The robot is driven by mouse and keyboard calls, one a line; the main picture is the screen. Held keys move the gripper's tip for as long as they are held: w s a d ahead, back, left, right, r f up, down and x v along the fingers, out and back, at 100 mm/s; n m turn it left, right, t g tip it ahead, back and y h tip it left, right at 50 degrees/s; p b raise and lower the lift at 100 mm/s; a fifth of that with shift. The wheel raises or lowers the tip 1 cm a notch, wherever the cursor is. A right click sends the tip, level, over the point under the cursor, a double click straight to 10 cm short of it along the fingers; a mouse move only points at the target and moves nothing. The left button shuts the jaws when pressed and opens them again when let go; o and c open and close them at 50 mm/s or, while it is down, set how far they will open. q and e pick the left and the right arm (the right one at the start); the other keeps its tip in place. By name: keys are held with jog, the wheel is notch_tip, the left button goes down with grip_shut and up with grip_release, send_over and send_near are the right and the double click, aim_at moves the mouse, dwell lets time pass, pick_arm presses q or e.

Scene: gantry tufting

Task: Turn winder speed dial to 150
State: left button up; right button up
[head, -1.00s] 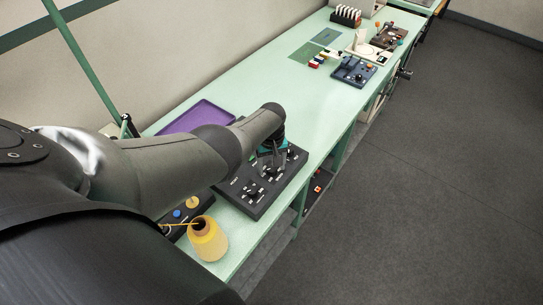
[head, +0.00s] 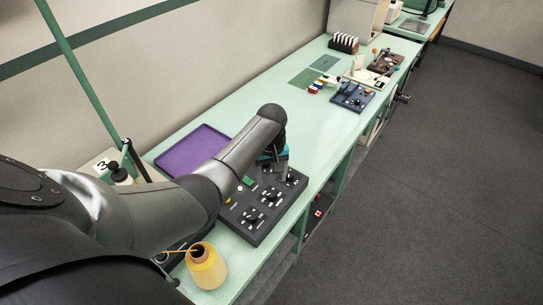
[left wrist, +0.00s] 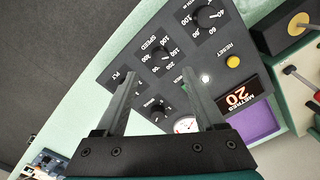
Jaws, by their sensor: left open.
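The dark winder control panel (head: 240,218) lies on the green bench. In the left wrist view, its speed dial (left wrist: 160,53) is a black knob marked SPEED, with numbers including 100, 150 and 200 around it. I cannot clearly tell which number its pointer is at. The dial also shows in the head view (head: 270,194). My left gripper (head: 281,180) points down over the far right part of the panel. In the left wrist view my left gripper (left wrist: 158,73) is open and empty, with the speed dial just beyond its fingertips. My right gripper is not in view.
Other dials (left wrist: 207,16), a yellow reset button (left wrist: 232,62) and a display reading 20 (left wrist: 237,98) surround it. A purple tray (head: 190,150) lies behind the panel. The bench beyond is mostly clear.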

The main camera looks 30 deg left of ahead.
pick_arm(q)
notch_tip(320, 180, up, 8)
dwell(0.4)
dwell(0.4)
